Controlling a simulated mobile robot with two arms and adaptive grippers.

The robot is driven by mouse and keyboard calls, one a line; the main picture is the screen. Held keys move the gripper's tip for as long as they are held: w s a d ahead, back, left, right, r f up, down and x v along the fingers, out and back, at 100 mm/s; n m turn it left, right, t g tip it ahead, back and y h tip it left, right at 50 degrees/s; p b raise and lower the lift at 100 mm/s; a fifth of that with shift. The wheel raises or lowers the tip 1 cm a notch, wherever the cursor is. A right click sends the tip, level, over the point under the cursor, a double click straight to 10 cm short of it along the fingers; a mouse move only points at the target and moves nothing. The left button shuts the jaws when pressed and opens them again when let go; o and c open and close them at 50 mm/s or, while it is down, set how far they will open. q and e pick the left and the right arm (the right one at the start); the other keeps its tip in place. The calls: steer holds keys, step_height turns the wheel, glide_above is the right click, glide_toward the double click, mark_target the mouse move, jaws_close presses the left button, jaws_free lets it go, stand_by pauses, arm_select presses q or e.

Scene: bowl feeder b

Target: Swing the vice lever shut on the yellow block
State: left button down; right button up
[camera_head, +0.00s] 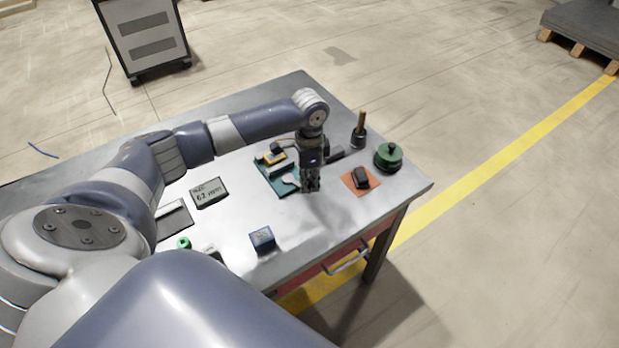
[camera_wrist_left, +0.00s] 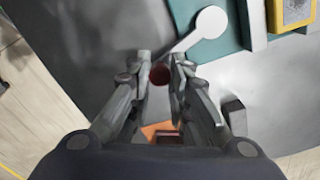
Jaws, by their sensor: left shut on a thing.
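The vice has a teal base (camera_head: 263,178) and stands near the middle of the table. The yellow block (camera_head: 274,157) sits on it, and shows in the left wrist view (camera_wrist_left: 296,10) at the top right. The vice lever (camera_wrist_left: 208,22) is a pale bar with a round end over the teal base; its bar runs down toward my fingers. A dark red knob (camera_wrist_left: 160,75) is between my left gripper's fingertips (camera_wrist_left: 161,66). In the head view my left gripper (camera_head: 311,185) points down at the vice's right edge, shut on the knob. My right gripper is not in view.
An orange mat (camera_head: 350,185) with a black object (camera_head: 360,177) lies right of the gripper. Beyond stand a green round part (camera_head: 388,157) and a dark holder (camera_head: 358,139). A display (camera_head: 209,193) and a blue box (camera_head: 262,239) are nearer. The table's front right is clear.

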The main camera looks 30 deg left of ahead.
arm_select(q)
steer(key=shift+s+r+m+p, duration=0.15)
steer(key=shift+s+m+p, duration=0.15)
steer(key=shift+p, duration=0.3)
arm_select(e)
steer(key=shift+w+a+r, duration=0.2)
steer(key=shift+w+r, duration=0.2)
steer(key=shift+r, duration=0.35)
arm_select(q)
steer(key=c, duration=1.4)
jaws_free()
steer(key=shift+c, duration=0.2)
step_height(320, 180, up, 12)
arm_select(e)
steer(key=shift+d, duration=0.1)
